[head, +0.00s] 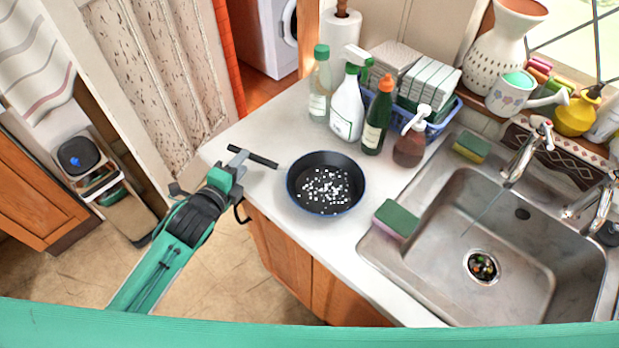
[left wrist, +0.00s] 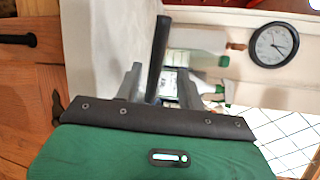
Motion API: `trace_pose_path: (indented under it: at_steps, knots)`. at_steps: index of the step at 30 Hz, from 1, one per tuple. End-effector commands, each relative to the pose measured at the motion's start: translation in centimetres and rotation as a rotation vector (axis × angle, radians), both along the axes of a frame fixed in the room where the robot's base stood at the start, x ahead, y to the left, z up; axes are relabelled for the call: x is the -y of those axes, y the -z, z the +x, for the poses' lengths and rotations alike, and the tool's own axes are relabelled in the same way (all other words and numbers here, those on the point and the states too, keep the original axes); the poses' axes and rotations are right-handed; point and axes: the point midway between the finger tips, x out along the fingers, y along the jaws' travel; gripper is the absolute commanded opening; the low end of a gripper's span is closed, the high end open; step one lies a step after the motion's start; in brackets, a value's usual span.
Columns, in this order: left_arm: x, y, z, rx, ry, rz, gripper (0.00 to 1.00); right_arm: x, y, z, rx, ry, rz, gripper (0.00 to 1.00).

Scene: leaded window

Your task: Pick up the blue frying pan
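The blue frying pan (head: 325,183) sits on the white counter (head: 268,212), left of the sink. Its inside is dark, its rim is blue, and small white bits lie in it. Its black handle (head: 262,160) points left toward the counter's edge. My left gripper (head: 238,160) is at the handle's end. In the left wrist view the dark handle (left wrist: 158,58) stands between the two grey fingers of my left gripper (left wrist: 160,84), which are apart with a gap on each side. The right gripper does not show.
Several bottles (head: 347,106) stand behind the pan, beside a blue dish rack (head: 437,127). A green and pink sponge (head: 397,219) lies between the pan and the steel sink (head: 440,262). The counter in front of the pan is clear.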

Motion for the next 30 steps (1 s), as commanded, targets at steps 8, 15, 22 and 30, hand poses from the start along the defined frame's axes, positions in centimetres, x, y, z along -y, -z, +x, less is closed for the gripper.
trace_pose_path:
  at_steps: [8, 15, 22, 30]
  knots:
    - [1.3, 1.0, 2.7, -0.002, -0.002, -0.003, 0.39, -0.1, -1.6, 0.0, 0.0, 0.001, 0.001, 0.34]
    - [1.8, 1.6, 4.5, -0.001, 0.0, -0.002, 0.39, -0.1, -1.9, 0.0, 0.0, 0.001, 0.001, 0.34]
    - [1.8, 1.6, 4.5, -0.001, 0.001, -0.001, 0.35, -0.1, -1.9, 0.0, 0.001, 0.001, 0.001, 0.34]
    - [1.8, 1.6, 4.4, -0.001, 0.0, -0.001, 0.0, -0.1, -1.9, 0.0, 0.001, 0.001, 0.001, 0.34]
